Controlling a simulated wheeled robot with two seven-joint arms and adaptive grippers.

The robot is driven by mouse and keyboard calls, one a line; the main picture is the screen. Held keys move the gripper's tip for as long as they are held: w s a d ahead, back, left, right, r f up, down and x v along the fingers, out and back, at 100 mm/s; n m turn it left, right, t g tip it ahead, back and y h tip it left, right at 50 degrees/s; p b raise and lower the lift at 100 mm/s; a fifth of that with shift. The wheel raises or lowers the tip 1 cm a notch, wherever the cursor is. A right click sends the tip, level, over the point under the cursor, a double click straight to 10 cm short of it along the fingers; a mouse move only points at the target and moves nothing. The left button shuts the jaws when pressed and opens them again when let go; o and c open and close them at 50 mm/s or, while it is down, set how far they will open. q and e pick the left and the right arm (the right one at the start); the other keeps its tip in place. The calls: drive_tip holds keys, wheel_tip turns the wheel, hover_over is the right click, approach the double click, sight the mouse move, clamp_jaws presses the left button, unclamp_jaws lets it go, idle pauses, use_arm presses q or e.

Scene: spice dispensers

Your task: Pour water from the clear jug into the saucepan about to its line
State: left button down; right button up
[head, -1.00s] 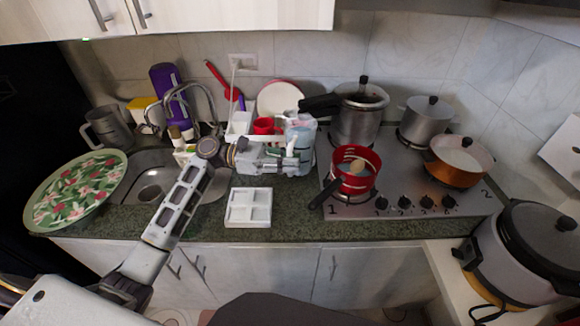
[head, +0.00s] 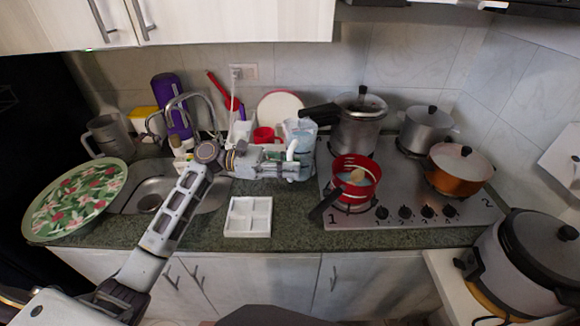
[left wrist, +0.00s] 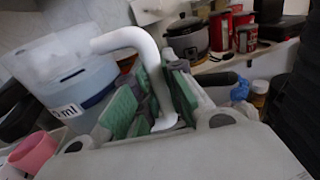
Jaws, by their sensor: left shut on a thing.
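The clear jug (head: 299,131), with bluish water in it, is upright or nearly so at the back of the counter, left of the stove. In the left wrist view the jug (left wrist: 82,82) shows a printed "ml" label and a white handle (left wrist: 140,48). My left gripper (head: 287,163) is shut on that handle, its green pads (left wrist: 152,100) either side of it. The saucepan (head: 352,187) is red with a black handle and stands on the front left burner, right of the jug. A beige object lies inside it; its line cannot be made out. My right gripper is not in view.
A pressure cooker (head: 357,131) stands behind the saucepan. A grey pot (head: 425,131) and an orange pan (head: 457,175) are to the right. A white divided tray (head: 248,217) lies on the front counter. A red cup (head: 264,135) is left of the jug.

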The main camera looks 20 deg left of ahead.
use_arm(q)
drive_tip(key=shift+r, duration=0.25)
